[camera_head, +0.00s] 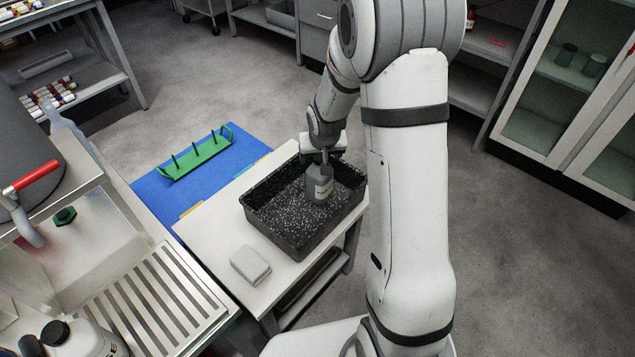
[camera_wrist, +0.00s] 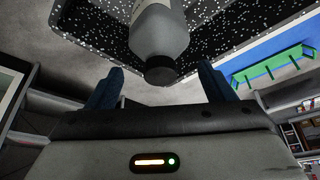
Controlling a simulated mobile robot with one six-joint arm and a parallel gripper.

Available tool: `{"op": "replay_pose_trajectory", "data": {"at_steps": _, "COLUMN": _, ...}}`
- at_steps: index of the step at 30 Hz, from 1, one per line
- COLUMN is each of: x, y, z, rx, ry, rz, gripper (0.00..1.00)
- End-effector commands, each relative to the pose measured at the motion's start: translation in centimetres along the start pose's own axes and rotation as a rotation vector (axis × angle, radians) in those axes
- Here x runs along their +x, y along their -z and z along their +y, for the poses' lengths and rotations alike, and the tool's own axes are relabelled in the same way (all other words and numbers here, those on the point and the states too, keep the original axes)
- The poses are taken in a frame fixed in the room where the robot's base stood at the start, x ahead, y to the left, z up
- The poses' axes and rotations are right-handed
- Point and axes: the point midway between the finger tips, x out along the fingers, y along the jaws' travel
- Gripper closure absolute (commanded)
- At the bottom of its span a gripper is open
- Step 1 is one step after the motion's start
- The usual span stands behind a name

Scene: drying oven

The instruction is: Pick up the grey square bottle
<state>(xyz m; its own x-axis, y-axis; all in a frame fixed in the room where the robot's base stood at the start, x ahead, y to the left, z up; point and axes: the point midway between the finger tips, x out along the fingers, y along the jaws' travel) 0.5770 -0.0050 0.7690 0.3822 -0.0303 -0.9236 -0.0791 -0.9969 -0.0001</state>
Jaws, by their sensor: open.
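My gripper (camera_head: 323,158) is over the tray, right at the bottle's top. In the wrist view its two blue fingers are spread, one on each side of the cap, with a visible gap on both sides. The fingers hold nothing. The bottle's base is out of the wrist view.
The tray rests on a small white table (camera_head: 212,228), with a pale square block (camera_head: 250,264) beside it. A green rack (camera_head: 196,155) stands on a blue mat (camera_head: 158,187) to the left. A metal bench with a slatted drainer (camera_head: 150,300) is at front left.

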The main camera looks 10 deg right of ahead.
Motion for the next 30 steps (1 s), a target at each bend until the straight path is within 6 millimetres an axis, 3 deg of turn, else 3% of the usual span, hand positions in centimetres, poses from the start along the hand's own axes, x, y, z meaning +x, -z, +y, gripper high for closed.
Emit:
{"op": "replay_pose_trajectory", "data": {"at_steps": 5, "x": 2.4, "y": -0.2, "z": 0.0, "rx": 0.0, "ry": 0.0, "rz": -0.002, "gripper": 0.24}}
{"op": "replay_pose_trajectory", "data": {"at_steps": 14, "x": 2.7, "y": -0.1, "z": 0.0, "rx": -0.001, "ry": 0.001, "rz": 0.0, "gripper": 0.25}}
{"op": "replay_pose_trajectory", "data": {"at_steps": 30, "x": 2.7, "y": -0.2, "z": -0.1, "rx": -0.002, "ry": 0.001, "rz": -0.003, "gripper": 0.7}}
